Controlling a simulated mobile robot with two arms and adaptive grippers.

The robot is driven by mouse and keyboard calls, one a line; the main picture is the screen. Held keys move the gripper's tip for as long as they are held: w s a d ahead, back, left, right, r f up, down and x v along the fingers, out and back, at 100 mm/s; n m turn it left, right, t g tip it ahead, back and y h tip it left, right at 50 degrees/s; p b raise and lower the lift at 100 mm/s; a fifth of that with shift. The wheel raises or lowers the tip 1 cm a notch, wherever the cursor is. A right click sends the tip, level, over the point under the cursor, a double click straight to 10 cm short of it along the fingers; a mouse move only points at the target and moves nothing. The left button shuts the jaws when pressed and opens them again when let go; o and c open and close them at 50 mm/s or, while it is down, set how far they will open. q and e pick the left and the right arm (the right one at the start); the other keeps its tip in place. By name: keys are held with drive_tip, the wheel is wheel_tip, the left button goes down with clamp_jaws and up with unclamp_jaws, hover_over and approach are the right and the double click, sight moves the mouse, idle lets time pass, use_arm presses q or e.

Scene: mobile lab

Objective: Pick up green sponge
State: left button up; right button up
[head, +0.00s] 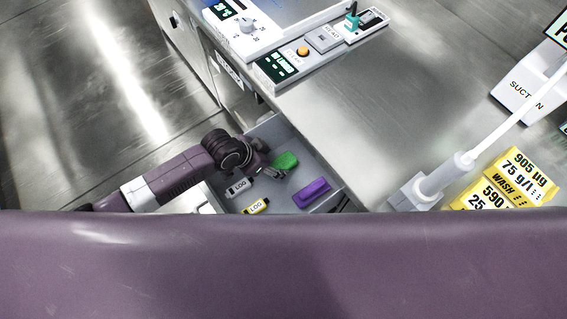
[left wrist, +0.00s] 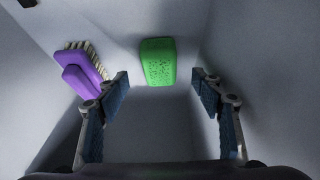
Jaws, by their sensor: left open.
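The green sponge (head: 286,160) lies in an open grey drawer (head: 300,146) below the bench top. My left gripper (head: 262,168) reaches into the drawer from the left, just beside the sponge in the head view. In the left wrist view the sponge (left wrist: 158,62) sits ahead of the open fingers (left wrist: 160,92), between their lines and not touched by them. My right gripper is not in view.
A purple brush (head: 313,192) lies in the drawer to the right of the sponge. A grey LOG item (head: 239,187) and a yellow LOG item (head: 256,207) are also in the drawer. The metal bench top (head: 370,120) overhangs at the right.

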sight(281, 163)
use_arm(q)
drive_tip(key=b+x, duration=0.1)
drive_tip(key=x, duration=0.5)
drive_tip(key=c, duration=1)
drive_tip(key=shift+r+p, duration=0.6)
drive_tip(key=shift+r, duration=4.45)
drive_tip(key=shift+c, duration=0.2)
